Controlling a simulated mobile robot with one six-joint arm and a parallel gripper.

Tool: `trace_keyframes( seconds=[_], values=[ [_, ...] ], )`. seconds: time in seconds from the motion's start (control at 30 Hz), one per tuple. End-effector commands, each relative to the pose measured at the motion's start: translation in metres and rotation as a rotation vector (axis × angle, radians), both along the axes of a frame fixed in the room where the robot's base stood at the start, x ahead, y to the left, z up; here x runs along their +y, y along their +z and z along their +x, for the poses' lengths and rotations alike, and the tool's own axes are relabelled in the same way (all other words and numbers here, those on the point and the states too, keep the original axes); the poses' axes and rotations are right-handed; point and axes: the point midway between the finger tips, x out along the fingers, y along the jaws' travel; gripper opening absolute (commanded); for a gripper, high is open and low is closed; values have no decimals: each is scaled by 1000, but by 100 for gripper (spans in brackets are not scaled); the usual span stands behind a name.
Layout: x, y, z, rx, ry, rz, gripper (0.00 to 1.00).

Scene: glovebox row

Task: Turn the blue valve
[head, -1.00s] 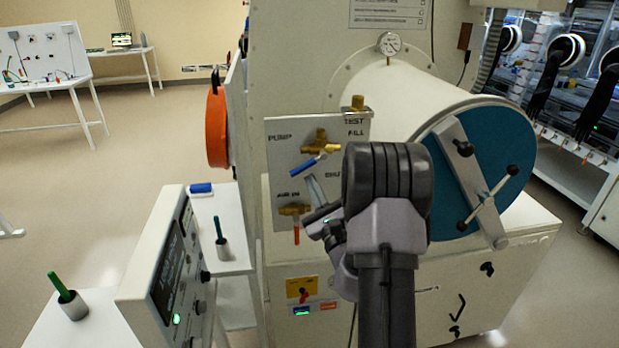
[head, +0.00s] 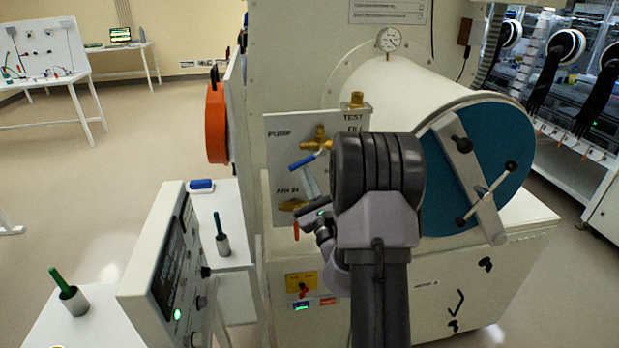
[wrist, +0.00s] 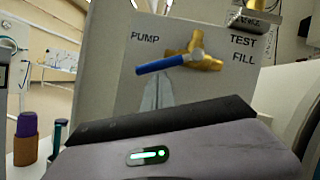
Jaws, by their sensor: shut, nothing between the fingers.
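The blue valve is a brass body (head: 319,142) with a blue lever (head: 303,162) on a pale panel, beside the PUMP label. The lever slants, its free end down to the left. In the wrist view the lever (wrist: 170,63) is tilted slightly, with its left end lower. My gripper (head: 309,178) is shut and empty, just below the lever. In the wrist view its fingertips (wrist: 158,80) end just under the lever's middle. I cannot tell whether they touch it. My wrist hides part of the panel's lower right.
A brass fitting (head: 356,100) tops the panel. The chamber's blue round door (head: 505,160) is right; a control box (head: 165,265) stands front left.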

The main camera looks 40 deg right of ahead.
Motion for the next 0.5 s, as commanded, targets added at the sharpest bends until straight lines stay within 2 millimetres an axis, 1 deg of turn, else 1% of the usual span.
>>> trace_keyframes(
  seconds=[0.37,0.5],
  values=[
    [9,10,5,-95,1,157,0],
    [12,15,7,-98,1,158,0]
  ],
)
